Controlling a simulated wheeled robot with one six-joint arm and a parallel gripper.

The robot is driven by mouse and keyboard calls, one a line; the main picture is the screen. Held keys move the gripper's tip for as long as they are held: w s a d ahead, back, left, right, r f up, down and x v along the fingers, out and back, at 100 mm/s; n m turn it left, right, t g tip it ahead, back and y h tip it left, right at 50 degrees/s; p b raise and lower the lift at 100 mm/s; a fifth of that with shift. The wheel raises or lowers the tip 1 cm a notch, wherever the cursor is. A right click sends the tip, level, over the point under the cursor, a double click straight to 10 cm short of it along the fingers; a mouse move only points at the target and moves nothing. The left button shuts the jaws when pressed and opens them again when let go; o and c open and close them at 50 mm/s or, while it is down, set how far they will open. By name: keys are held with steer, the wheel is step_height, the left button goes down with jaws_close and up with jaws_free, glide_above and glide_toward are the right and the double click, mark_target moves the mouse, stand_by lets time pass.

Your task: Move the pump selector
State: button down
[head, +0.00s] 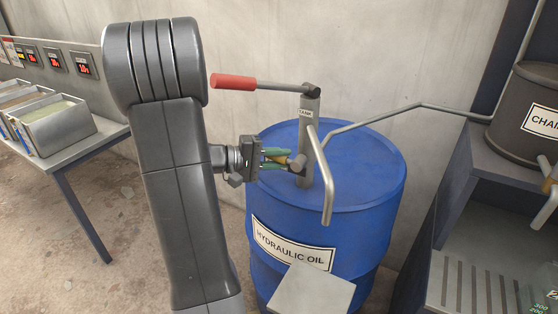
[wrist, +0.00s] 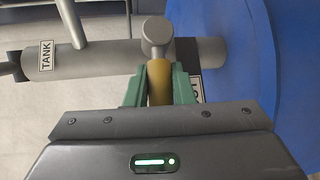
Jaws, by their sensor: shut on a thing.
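The pump selector is a short yellow lever (wrist: 158,82) with a grey round hub on the pump column (head: 310,140). The column stands upright on a blue drum (head: 375,165) labelled HYDRAULIC OIL. My gripper (head: 283,159) reaches in from the left, low on the column. In the wrist view its green fingers (wrist: 158,90) are shut on the yellow lever, one on each side. A TANK label (wrist: 46,55) shows on the column. A second label (wrist: 196,88) is partly hidden behind the right finger, so I cannot read it all.
A red-handled pump lever (head: 233,82) sticks out left from the column's top, above my gripper. A bent spout (head: 327,180) hangs at the column's right. A pipe (head: 420,106) runs right to a dark container (head: 535,110). A grey plate (head: 312,290) is in front of the drum.

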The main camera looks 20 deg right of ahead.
steer(key=r+m+y+b, duration=0.1)
steer(key=b, duration=0.1)
steer(key=m+t+y+b, duration=0.1)
steer(key=y, duration=0.1)
steer(key=shift+s+d+r+m+b, duration=0.2)
steer(key=shift+r+m+b, duration=0.1)
steer(key=shift+r+b, duration=0.1)
steer(key=shift+s+d+r+m+t+y+b, duration=0.2)
steer(key=shift+r+m+t+y+b, duration=0.2)
steer(key=shift+t+y+b, duration=0.15)
steer(key=shift+s+d+r+m+t+y+b, duration=0.1)
steer(key=shift+s+r+m+t+y+b, duration=0.05)
steer(key=shift+r+m+t+y+b, duration=0.4)
steer(key=shift+f, duration=0.1)
steer(key=c, duration=1.3)
jaws_free()
steer(key=shift+o, duration=0.2)
steer(key=shift+a+g, duration=0.1)
steer(key=shift+g, duration=0.2)
